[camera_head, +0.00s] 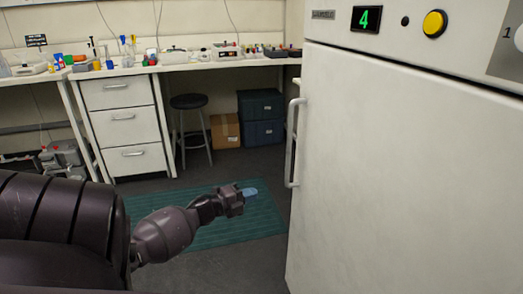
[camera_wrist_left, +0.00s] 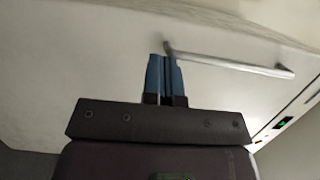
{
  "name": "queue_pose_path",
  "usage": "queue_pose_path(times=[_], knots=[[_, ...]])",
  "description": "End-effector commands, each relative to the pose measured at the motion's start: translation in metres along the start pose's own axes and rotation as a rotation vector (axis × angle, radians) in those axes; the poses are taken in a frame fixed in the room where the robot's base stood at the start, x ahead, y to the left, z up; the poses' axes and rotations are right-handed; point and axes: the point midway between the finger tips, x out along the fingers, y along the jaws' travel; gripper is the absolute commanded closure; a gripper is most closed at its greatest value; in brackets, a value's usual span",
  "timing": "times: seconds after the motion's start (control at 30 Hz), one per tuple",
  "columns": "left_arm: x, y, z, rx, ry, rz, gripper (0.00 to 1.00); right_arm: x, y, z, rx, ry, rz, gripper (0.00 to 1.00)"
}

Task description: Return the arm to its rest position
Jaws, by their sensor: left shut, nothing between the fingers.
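My left gripper (camera_head: 249,192) is stretched out over the green floor mat, left of the white cabinet door, in the head view. Its blue fingers are shut with nothing between them. In the left wrist view the shut fingers (camera_wrist_left: 164,78) point toward the white door (camera_wrist_left: 110,50), and the door handle (camera_wrist_left: 230,65) shows beyond their tips. I cannot tell from this view how far the fingertips are from the handle. In the head view the gripper is below and left of the handle (camera_head: 293,142), apart from it in the picture. My right gripper is not in view.
The big white cabinet (camera_head: 410,170) fills the right side, its door shut, with a green "4" display (camera_head: 366,19) and a yellow button (camera_head: 434,23). A bench (camera_head: 190,66), drawers (camera_head: 122,125), a stool (camera_head: 188,102) and boxes stand behind. The mat (camera_head: 262,217) is clear.

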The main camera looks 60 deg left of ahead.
Motion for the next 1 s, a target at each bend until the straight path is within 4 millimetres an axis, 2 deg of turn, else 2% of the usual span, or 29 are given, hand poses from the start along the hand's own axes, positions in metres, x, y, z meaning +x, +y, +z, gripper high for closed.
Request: queue_pose_path(times=[0.17,0.43,0.53,0.67,0.77,0.83,0.93,1.0], knots=[[-0.008,0.0,0.002,-0.001,0.001,-0.001,1.0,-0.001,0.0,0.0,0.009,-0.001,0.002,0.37],[-0.009,0.001,0.003,-0.009,-0.003,0.002,1.0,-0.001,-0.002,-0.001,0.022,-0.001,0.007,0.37],[-0.009,0.003,0.009,-0.036,-0.044,0.014,1.0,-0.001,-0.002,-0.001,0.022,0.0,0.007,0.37],[-0.001,-0.008,0.011,-0.114,-0.119,0.003,1.0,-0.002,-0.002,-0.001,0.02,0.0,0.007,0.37],[0.012,-0.013,-0.015,-0.221,-0.151,-0.004,1.0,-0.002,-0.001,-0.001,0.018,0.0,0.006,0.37],[0.011,-0.007,-0.044,-0.314,-0.167,0.016,1.0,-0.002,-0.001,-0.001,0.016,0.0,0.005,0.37],[0.0,0.008,-0.092,-0.46,-0.187,0.072,1.0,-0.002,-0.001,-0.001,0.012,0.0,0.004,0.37],[-0.015,0.022,-0.13,-0.568,-0.201,0.127,1.0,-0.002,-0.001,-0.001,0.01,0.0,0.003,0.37]])
